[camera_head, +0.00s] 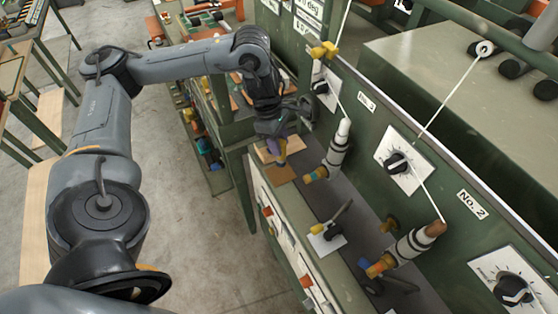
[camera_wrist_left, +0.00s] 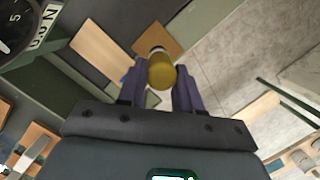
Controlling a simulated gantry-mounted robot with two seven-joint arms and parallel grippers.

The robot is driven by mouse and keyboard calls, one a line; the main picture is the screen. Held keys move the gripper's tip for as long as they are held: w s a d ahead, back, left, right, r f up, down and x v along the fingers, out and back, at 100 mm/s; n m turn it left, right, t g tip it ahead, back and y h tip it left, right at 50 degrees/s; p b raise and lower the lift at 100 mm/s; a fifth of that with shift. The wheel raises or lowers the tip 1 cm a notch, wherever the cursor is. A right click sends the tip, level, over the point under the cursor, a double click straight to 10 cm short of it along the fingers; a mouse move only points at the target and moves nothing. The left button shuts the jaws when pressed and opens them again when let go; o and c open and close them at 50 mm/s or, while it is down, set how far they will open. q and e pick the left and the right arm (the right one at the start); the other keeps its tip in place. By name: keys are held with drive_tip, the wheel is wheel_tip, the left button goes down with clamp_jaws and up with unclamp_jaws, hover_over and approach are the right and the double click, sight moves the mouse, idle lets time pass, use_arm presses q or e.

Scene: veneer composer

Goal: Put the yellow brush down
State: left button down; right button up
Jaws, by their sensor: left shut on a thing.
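My left gripper (camera_head: 276,143) hangs over the end of the green machine's ledge, pointing down. In the left wrist view its two purple fingers (camera_wrist_left: 160,88) are closed on the yellow brush (camera_wrist_left: 160,70), whose rounded yellow end faces the camera. In the head view only a small yellow part of the brush (camera_head: 283,149) shows beside the fingers. A brown square pad (camera_head: 280,174) and a pale wooden board (camera_head: 265,154) lie below; they also show in the wrist view as the pad (camera_wrist_left: 165,35) and board (camera_wrist_left: 100,52). Whether the brush touches the pad is unclear. My right gripper is out of view.
The green machine panel (camera_head: 367,130) with dials rises right of the gripper. Grey-and-white cylinders with orange tips (camera_head: 334,153) stand along the ledge, and a black-handled lever (camera_head: 332,228) is nearer. A green shelf (camera_head: 205,145) with small items is at left.

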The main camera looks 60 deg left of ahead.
use_arm(q)
drive_tip(key=shift+s+a+b+x, duration=0.15)
drive_tip(key=shift+b+x, duration=0.2)
drive_tip(key=shift+x, duration=0.4)
drive_tip(key=shift+s+a+b+x, duration=0.1)
drive_tip(key=shift+b+x, duration=0.2)
drive_tip(key=shift+x, duration=0.45)
drive_tip(key=shift+f, duration=0.4)
drive_tip(key=shift+p+x, duration=0.3)
drive_tip(key=shift+x, duration=0.5)
drive_tip(key=shift+a, duration=0.2)
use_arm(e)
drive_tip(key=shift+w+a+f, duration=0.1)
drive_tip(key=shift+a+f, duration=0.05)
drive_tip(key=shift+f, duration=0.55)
use_arm(q)
drive_tip(key=shift+f, duration=0.15)
drive_tip(key=c, duration=0.8)
unclamp_jaws()
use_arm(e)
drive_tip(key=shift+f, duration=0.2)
